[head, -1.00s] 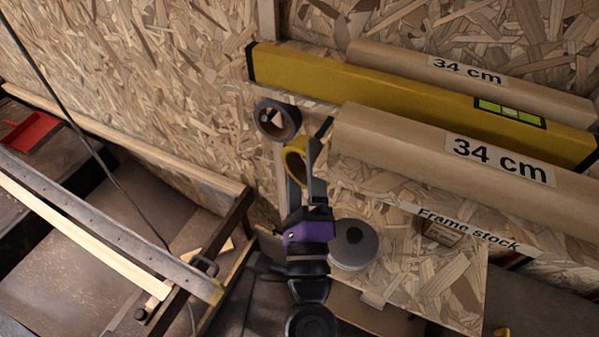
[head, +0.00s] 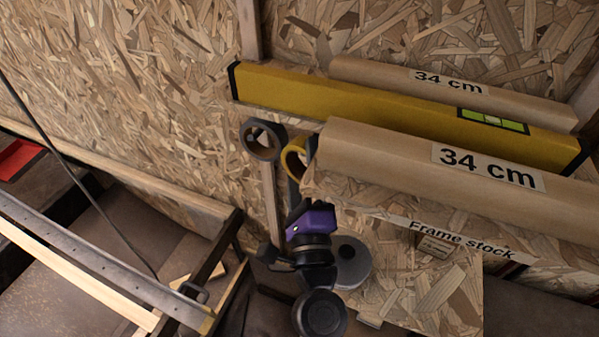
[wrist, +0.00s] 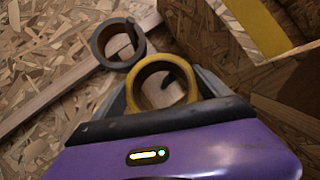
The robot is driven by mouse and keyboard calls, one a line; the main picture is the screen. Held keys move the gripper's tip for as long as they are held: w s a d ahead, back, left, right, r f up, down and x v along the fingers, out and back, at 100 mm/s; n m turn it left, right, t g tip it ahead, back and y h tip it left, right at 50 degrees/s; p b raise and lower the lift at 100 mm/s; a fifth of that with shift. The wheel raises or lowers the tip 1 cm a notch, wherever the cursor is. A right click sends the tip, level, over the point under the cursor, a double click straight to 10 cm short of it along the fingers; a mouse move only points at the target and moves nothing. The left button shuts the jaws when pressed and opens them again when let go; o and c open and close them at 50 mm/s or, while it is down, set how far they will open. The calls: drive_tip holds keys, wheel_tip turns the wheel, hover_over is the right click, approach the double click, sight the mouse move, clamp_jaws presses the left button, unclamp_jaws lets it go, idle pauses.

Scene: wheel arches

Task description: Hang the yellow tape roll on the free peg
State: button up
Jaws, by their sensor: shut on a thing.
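The yellow tape roll (head: 287,156) is between the fingers of my gripper (head: 299,163), which is shut on it. In the wrist view the roll (wrist: 135,92) faces the camera with its hole open. A short dark peg-like shape (wrist: 173,78) shows through that hole; I cannot tell whether it is inside the roll or behind it. A grey tape roll (head: 276,149) hangs just left of the yellow one, near a wooden upright (head: 270,195). The grey roll also shows in the wrist view (wrist: 97,45), apart from the yellow one.
The frame stock shelf (head: 400,222) is close on the right, with a brown 34 cm box (head: 390,158) and a long yellow level (head: 340,98). A round grey disc (head: 352,258) is below, beside my wrist. Chipboard wall (head: 150,90) stands behind and left.

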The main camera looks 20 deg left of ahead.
drive_tip(key=shift+w, duration=1.2)
drive_tip(key=shift+w+f+b, duration=0.6)
drive_tip(key=shift+w+b, duration=0.1)
drive_tip(key=o, duration=1.3)
drive_tip(key=shift+c, duration=0.2)
drive_tip(key=v, duration=0.7)
drive_tip(key=shift+s+d+b, duration=0.15)
drive_tip(key=shift+s+b, duration=0.15)
drive_tip(key=shift+b, duration=0.15)
drive_tip(key=shift+f, duration=0.15)
